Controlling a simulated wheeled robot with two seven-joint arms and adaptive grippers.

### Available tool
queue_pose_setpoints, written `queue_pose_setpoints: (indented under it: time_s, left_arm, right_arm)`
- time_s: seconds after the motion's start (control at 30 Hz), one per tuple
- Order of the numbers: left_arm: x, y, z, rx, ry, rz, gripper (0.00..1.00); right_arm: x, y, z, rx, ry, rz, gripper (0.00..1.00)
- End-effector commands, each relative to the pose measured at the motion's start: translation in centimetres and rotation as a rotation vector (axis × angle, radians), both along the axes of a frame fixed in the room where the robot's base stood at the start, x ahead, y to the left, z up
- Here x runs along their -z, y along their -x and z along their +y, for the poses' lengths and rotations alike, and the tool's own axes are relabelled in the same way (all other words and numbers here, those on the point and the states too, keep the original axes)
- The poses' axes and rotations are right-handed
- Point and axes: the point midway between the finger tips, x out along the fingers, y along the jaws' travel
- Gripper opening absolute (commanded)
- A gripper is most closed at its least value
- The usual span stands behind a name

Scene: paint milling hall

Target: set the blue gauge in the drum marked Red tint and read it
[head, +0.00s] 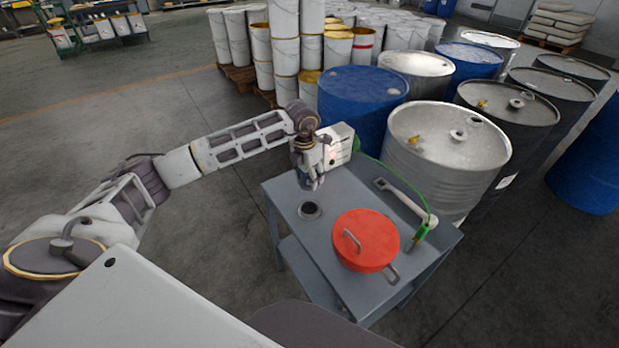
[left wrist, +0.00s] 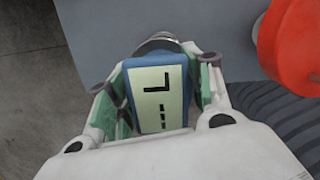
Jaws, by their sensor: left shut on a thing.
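My left gripper (head: 315,182) is over the left part of a grey cart (head: 345,190), near a dark round fitting (head: 310,210) in its top. In the left wrist view the gripper (left wrist: 160,85) is shut on the blue gauge (left wrist: 127,82). The gauge has a pale display with a black L-like mark and a row of short dashes. A round metal rim (left wrist: 160,42) shows just beyond the gauge; I cannot tell whether they touch. In the head view the gauge is too small to make out. No Red tint marking is legible on any drum. My right gripper is out of view.
On the cart are a red lidded pot (head: 366,240), a long metal tool (head: 405,200) and a green clamp (head: 421,231), cabled to a white box (head: 338,146). A steel drum (head: 435,165) and blue drum (head: 355,110) stand close behind.

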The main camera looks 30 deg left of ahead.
Motion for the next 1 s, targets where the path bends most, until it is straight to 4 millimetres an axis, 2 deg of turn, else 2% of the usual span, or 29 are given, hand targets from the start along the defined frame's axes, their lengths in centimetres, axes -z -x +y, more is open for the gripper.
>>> queue_pose_setpoints:
  time_s: [0.03,0.7,1.0]
  left_arm:
    - [-0.8,0.0,0.0,0.000,0.000,-0.002,0.18]
    - [-6.8,0.0,0.0,-0.001,0.001,-0.002,0.18]
    - [-7.9,0.0,0.0,-0.001,0.001,0.000,0.18]
  right_arm:
    - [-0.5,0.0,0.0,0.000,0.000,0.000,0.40]
    - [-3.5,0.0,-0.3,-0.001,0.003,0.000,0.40]
    - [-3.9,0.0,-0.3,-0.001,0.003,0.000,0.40]
